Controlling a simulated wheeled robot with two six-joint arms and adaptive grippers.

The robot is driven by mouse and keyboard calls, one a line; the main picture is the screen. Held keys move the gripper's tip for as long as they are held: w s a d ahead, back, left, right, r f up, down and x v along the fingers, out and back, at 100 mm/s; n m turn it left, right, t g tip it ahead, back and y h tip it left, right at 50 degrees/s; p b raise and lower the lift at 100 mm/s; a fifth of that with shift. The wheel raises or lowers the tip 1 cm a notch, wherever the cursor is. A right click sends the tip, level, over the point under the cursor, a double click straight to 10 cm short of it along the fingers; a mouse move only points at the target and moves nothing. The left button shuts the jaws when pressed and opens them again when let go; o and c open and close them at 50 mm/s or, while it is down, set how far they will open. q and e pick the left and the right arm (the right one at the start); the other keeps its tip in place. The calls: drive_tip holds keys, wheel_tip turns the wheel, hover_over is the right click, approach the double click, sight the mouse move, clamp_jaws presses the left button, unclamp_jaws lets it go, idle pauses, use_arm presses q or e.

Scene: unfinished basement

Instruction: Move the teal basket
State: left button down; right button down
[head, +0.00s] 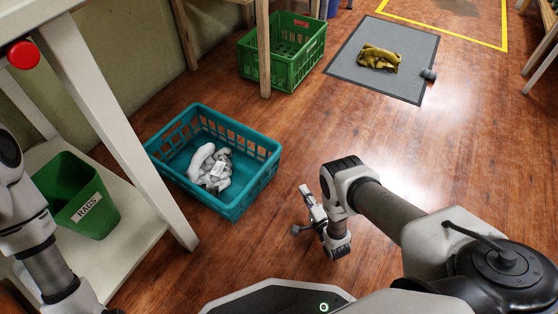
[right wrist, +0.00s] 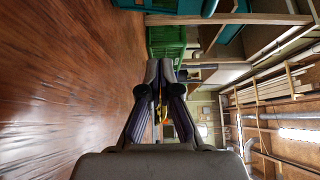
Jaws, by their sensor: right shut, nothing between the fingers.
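The teal basket (head: 250,196) stands upright on the wood floor, left of centre in the head view. A crumpled grey-white cloth bundle (head: 212,166) with a small tag lies in it. My right gripper (head: 306,192) is low over the floor, to the right of the basket and apart from it. Its fingers are shut and empty; the tips (right wrist: 160,68) meet in the right wrist view. Teal surfaces show at the top of that view, but I cannot tell whether they are the basket. My left arm shows at the left edge; its gripper is out of the picture.
A green crate (head: 270,68) stands behind, under a wooden table. A grey mat (head: 358,84) with a yellow-olive cloth (head: 379,58) lies at the back. A white shelf bench with a green RAGS bin (head: 77,195) is left of the basket. Floor between basket and mat is clear.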

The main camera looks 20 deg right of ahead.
drive_tip(key=w+b, duration=0.1)
drive_tip(key=w, duration=0.2)
drive_tip(key=w+b, duration=0.1)
drive_tip(key=w, duration=0.2)
drive_tip(key=w+b, duration=0.2)
drive_tip(key=w, duration=0.1)
drive_tip(key=shift+a+f, duration=0.25)
drive_tip(key=shift+a, duration=0.05)
drive_tip(key=shift+w+a+r+b, duration=0.15)
drive_tip(key=shift+w+a+b, duration=0.25)
drive_tip(key=shift+w+a, duration=0.75)
drive_tip(key=shift+a, duration=0.1)
drive_tip(key=shift+r, duration=0.1)
